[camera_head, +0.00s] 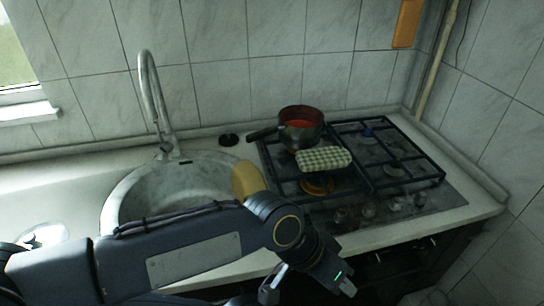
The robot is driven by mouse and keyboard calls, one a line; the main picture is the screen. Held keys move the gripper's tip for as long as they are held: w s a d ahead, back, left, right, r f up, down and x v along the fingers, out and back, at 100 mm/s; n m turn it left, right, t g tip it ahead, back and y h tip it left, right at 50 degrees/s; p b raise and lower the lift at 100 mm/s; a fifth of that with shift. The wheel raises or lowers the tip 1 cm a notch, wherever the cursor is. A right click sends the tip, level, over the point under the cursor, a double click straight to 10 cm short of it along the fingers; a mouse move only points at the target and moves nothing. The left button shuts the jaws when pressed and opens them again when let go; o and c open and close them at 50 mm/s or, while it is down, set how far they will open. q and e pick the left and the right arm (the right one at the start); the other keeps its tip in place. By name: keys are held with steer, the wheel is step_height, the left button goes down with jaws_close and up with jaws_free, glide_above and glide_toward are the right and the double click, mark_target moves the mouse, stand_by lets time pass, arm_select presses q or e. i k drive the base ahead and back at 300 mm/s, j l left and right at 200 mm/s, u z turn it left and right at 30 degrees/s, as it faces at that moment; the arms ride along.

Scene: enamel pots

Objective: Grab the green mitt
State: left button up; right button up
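The green mitt (324,160), green-and-white checked, lies flat on the front part of the stove, just in front of a dark pot with a red inside. My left arm comes in from the left across the sink front. My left gripper (308,289) is low in front of the counter edge, nearer to me than the mitt and well apart from it. Its two fingers are spread, with nothing seen between them. The lower tips are near the picture's bottom edge. My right gripper is not in view.
The pot (301,128) stands on the back left of the black-grated stove (385,165), its handle pointing left. A sink (130,190) with a tall faucet (155,100) is at left. A yellow object (247,180) shows behind my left arm. Tiled walls close the back and right.

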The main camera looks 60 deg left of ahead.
mark_target(331, 158)
steer(key=u, duration=1.6)
steer(key=i+l+u, duration=0.15)
steer(key=l, duration=0.2)
steer(key=i+l+u, duration=0.2)
steer(key=l, duration=0.15)
steer(key=l+u, duration=0.15)
steer(key=l, duration=0.2)
steer(key=i+l+u, duration=0.2)
steer(key=l, duration=0.15)
steer(key=k+u, duration=0.1)
steer(key=u, duration=0.85)
